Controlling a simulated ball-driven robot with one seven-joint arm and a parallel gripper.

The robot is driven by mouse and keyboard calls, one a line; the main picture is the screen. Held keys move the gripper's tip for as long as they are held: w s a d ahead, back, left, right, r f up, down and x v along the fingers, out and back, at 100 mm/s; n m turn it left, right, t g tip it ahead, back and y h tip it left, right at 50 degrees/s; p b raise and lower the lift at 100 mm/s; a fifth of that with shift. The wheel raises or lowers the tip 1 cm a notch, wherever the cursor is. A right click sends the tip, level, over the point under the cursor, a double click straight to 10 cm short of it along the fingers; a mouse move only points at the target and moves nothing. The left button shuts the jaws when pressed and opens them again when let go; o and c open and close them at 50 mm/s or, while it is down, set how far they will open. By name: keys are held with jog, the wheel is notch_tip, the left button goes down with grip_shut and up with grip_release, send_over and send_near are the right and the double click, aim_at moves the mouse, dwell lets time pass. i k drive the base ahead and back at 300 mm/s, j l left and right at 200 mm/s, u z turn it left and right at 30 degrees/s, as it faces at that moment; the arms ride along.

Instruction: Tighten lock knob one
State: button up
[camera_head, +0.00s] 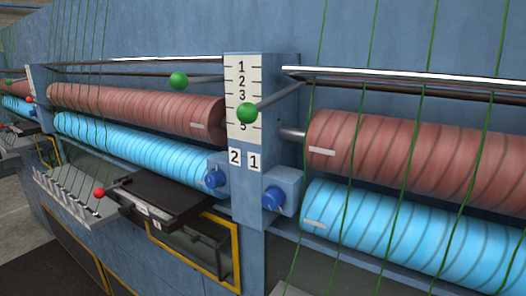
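A blue round lock knob (273,199) sits on a blue block on the right side of the machine post, below the white label 1 (253,160). I take it as lock knob one. A second blue knob (213,180) sits on the left side of the post, below the label 2 (235,157). Nothing touches either knob. How tight they are cannot be seen. My gripper is not in view.
Red rollers (140,106) and light-blue rollers (400,228) flank the post. Green yarns hang in front at right.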

aim_at(274, 198)
jog(key=i+l+u, duration=0.3)
jog(key=i, duration=0.2)
jog(key=i+l+u, duration=0.2)
jog(key=i+u, duration=0.15)
jog(key=i, duration=0.15)
